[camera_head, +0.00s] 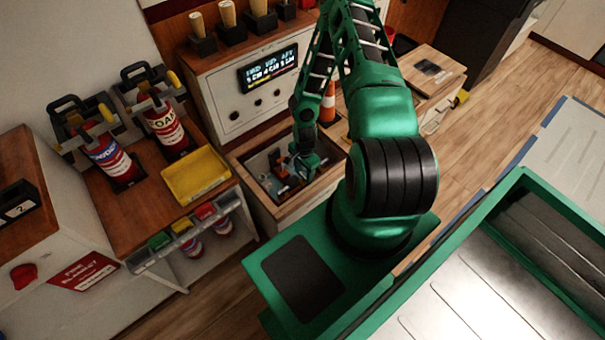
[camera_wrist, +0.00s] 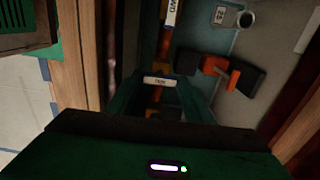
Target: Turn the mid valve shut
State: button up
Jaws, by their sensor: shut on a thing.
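A recessed wooden-framed box (camera_head: 262,197) holds small orange-and-black valve parts (camera_head: 281,170) in the head view. My gripper (camera_head: 303,163) reaches down into this box beside them. In the wrist view my green gripper (camera_wrist: 158,98) is shut on a valve handle, mostly hidden between its fingers. A white label (camera_wrist: 160,81) with small, unclear lettering shows between the fingers. An orange piece (camera_wrist: 163,46) runs up from there toward a white label (camera_wrist: 172,13) that seems to read FWD. Right of my gripper is another orange handle (camera_wrist: 232,77) with dark ends, apart from the fingers.
An orange cone (camera_head: 328,103) stands close behind the arm. A cabinet with a lit display (camera_head: 268,68) is behind the box. A yellow tray (camera_head: 196,176) and red extinguishers (camera_head: 166,127) are at left. In the wrist view, wooden walls (camera_wrist: 72,60) flank the recess.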

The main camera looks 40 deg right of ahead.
jog(key=shift+w+n, duration=0.1)
jog(key=shift+n, duration=0.2)
jog(key=n, duration=0.3)
jog(key=shift+n, duration=0.4)
jog(key=n, duration=0.4)
jog(key=shift+n, duration=0.3)
jog(key=n, duration=0.4)
jog(key=shift+w, duration=0.1)
jog(key=shift+n, duration=2.4)
jog(key=o, duration=0.8)
jog(key=shift+r, duration=0.1)
